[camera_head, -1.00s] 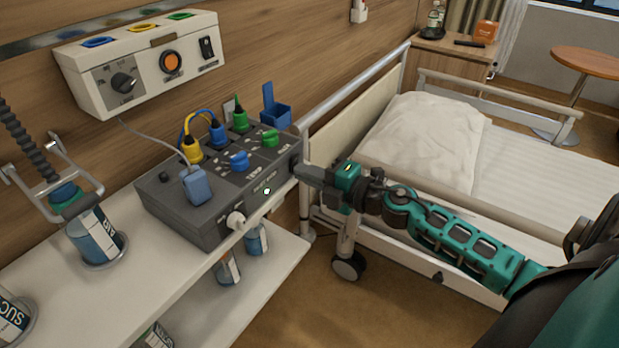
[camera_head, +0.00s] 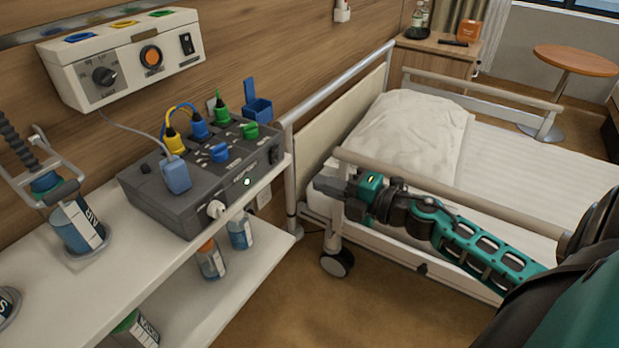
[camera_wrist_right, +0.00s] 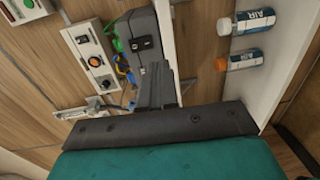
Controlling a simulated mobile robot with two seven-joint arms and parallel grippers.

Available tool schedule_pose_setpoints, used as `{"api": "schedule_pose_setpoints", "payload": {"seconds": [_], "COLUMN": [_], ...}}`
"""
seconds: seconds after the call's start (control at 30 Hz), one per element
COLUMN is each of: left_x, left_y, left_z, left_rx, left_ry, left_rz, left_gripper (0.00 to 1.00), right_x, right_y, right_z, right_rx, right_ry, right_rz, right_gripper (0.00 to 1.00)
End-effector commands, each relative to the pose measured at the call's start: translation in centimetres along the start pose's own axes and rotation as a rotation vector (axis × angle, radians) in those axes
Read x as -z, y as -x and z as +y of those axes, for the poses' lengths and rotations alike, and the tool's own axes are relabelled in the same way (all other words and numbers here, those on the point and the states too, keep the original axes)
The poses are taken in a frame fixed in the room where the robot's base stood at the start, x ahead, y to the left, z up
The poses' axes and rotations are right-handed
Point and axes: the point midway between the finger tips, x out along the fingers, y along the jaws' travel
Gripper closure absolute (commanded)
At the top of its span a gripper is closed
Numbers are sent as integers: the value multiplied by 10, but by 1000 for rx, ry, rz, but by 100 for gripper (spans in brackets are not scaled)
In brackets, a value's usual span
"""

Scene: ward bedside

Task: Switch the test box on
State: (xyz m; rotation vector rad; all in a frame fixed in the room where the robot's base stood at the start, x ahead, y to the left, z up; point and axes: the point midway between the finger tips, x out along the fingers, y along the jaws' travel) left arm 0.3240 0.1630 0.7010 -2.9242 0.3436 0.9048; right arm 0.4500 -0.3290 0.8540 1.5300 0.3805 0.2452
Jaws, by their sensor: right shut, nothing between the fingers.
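The test box (camera_head: 195,205) is a dark grey box with coloured plugs and knobs on the white shelf. A black rocker switch (camera_head: 274,155) sits on its right end; it also shows in the right wrist view (camera_wrist_right: 143,43), where its position is too small to tell. My left gripper is not in view.
A white wall unit (camera_head: 125,60) with an orange button hangs above the shelf (camera_head: 120,270). Bottles (camera_head: 210,258) stand on the lower shelf. The bed rail (camera_head: 430,188) runs just behind my right arm. Open floor lies in front of the bed.

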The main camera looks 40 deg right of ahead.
Motion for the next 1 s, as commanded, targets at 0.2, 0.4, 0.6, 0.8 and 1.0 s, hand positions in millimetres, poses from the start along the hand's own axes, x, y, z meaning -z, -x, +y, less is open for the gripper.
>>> {"api": "schedule_pose_setpoints", "payload": {"seconds": [0.2, 0.4, 0.6, 0.8, 1.0], "left_x": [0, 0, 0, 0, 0], "left_y": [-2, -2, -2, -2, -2], "left_z": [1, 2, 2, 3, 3], "left_rx": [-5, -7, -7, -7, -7], "left_ry": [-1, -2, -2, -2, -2], "left_rz": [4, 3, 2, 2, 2], "left_gripper": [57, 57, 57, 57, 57], "right_x": [0, 0, 0, 0, 0], "right_y": [32, 44, 46, 45, 45], "right_z": [-8, -10, -9, -9, -10], "right_rx": [1, 0, -1, 0, 0], "right_ry": [-3, -1, 0, 0, -2], "right_rz": [-1, 0, 1, 0, 0], "right_gripper": [100, 100, 100, 100, 100]}}
